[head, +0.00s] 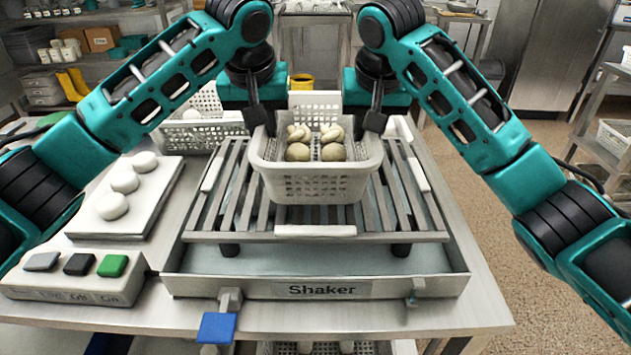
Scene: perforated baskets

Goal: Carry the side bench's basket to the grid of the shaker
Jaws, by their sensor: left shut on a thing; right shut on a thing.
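A white perforated basket (316,185) with several round, pale mushroom-like items (315,145) in it is upright over the middle of the shaker's slatted metal grid (230,205). I cannot tell whether its bottom touches the slats. My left gripper (264,120) is shut on the basket's left rim, and my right gripper (373,122) is shut on its right rim. The shaker (215,287) carries its name on the front tray. White bars (315,231) sit along the grid's edges. The basket hides the grid's middle.
A white slab (125,205) with three white round pieces and a button box (75,282) stand left of the shaker. Another white basket (195,135) is behind the grid at left. A blue lever (216,327) sticks out in front.

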